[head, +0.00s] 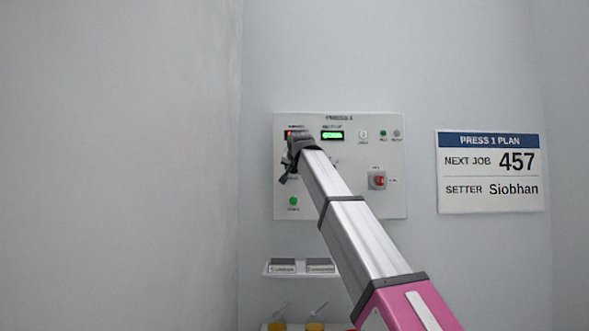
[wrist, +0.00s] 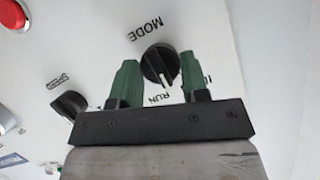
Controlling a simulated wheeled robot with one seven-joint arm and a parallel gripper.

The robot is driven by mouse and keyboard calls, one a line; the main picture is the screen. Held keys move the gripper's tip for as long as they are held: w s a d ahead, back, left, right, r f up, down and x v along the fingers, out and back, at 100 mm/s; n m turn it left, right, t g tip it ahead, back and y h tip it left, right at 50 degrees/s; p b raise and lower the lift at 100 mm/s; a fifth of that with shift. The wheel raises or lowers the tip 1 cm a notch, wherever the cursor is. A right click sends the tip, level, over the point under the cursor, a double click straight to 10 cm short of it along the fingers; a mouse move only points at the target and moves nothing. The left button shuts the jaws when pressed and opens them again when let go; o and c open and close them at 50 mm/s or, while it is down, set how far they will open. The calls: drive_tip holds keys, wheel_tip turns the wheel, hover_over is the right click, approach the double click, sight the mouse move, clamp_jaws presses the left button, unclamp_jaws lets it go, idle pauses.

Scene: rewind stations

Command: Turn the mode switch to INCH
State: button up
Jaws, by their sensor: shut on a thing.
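The mode switch (wrist: 160,65) is a round black knob under the word MODE on a pale panel in the wrist view. A white mark on its lower right side points between the RUN label and a label starting with I, partly hidden by a finger. My gripper (wrist: 159,60) has one green finger on each side of the knob and is shut on it. In the head view my gripper (head: 292,155) is at the left part of the white control panel (head: 340,207), and the arm and gripper hide the switch there.
A black speed knob (wrist: 69,104) lies left of my gripper, with a red button (wrist: 14,14) at the upper left. The panel also has a red switch (head: 378,180), a green button (head: 293,201) and a green display (head: 332,135). A small shelf (head: 300,274) is below; a plan sign (head: 490,171) hangs right.

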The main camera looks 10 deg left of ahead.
drive_tip(key=n+h, duration=0.2)
drive_tip(key=n, duration=0.2)
drive_tip(key=shift+a+t, duration=0.15)
drive_tip(key=shift+t, duration=0.15)
drive_tip(key=shift+h, duration=0.4)
drive_tip(key=o, duration=0.9)
drive_tip(key=shift+s, duration=0.1)
drive_tip(key=shift+s, duration=0.1)
drive_tip(key=v, duration=1)
drive_tip(key=shift+s+r, duration=0.1)
drive_tip(key=shift+s, duration=0.15)
drive_tip(key=shift+s, duration=0.1)
